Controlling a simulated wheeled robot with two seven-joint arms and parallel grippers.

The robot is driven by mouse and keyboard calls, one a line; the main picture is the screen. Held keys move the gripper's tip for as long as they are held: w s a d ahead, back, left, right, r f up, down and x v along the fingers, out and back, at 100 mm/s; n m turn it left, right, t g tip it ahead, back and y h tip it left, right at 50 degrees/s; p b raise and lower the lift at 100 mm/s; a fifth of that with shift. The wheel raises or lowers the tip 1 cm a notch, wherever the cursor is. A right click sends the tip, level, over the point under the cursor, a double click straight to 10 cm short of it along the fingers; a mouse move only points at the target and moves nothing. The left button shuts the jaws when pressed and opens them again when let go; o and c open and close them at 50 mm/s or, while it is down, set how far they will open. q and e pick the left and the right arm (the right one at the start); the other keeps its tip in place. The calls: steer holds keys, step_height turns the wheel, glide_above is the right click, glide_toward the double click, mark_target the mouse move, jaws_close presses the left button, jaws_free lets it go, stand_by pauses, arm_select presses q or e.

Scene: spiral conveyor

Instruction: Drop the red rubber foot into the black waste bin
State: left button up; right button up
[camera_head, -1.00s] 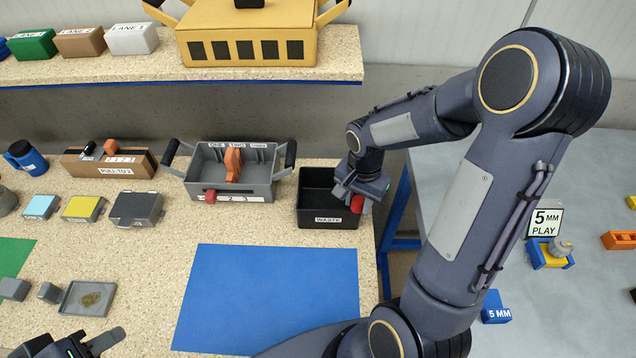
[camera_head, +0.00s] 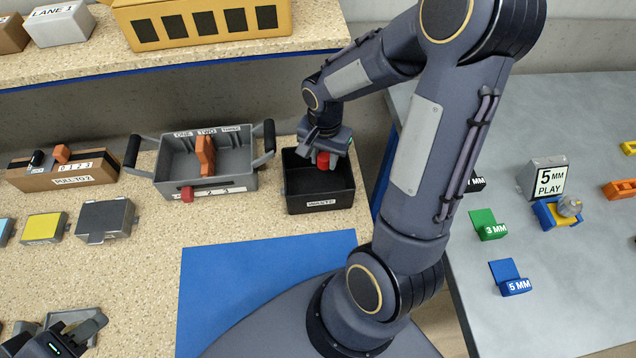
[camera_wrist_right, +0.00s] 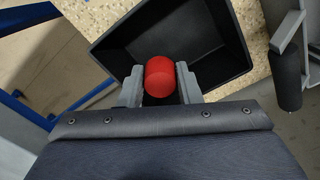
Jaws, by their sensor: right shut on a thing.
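The red rubber foot (camera_head: 323,160) is held between the fingers of my right gripper (camera_head: 322,157), which is shut on it. In the right wrist view the foot (camera_wrist_right: 160,75) is a red cylinder between the two grey fingers (camera_wrist_right: 161,84), in front of the bin's opening. The black waste bin (camera_head: 318,203) carries a white "WASTE" label and stands open at the right end of the speckled table; its inside also shows in the right wrist view (camera_wrist_right: 215,45). The gripper and foot are over the bin. My left gripper (camera_head: 85,335) is at the lower left, its fingers partly cut off.
A grey tray (camera_head: 240,185) with handles, an orange divider and a red block on its front stands left of the bin. A blue mat (camera_head: 265,270) lies in front. A grey side table (camera_head: 560,110) with gauge blocks is at right.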

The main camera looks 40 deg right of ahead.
steer(key=shift+f+b, duration=0.7)
steer(key=shift+f, duration=0.7)
steer(key=o, duration=1)
steer(key=shift+o, duration=0.2)
steer(key=shift+r, duration=0.1)
